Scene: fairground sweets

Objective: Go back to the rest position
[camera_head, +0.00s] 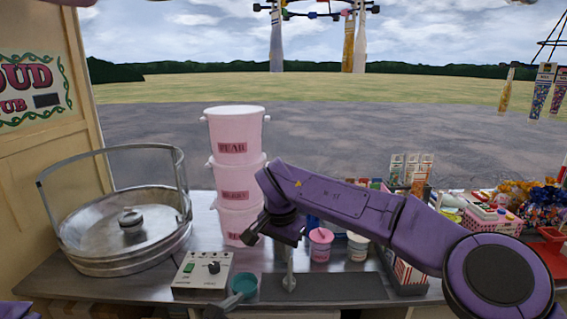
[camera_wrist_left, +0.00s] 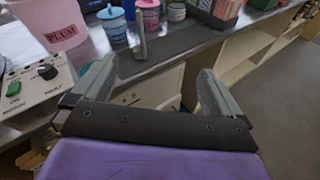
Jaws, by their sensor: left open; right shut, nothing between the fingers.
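My right arm reaches in from the right in the head view, purple and bent across the counter. Its dark gripper (camera_head: 252,238) points down in front of the stack of pink buckets (camera_head: 236,130), shut and empty. My left gripper (camera_wrist_left: 160,78) shows in the left wrist view, its two grey fingers wide apart with nothing between them. It is in front of the counter's edge.
The metal counter (camera_head: 60,280) holds a round metal pan (camera_head: 125,250), a control box (camera_head: 203,269), a teal scoop (camera_head: 245,284), a pink tub (camera_head: 320,250), a white tub (camera_head: 357,250) and a striped box (camera_head: 410,275). Sweets crowd the right. Open floor (camera_wrist_left: 285,120) lies right of the counter.

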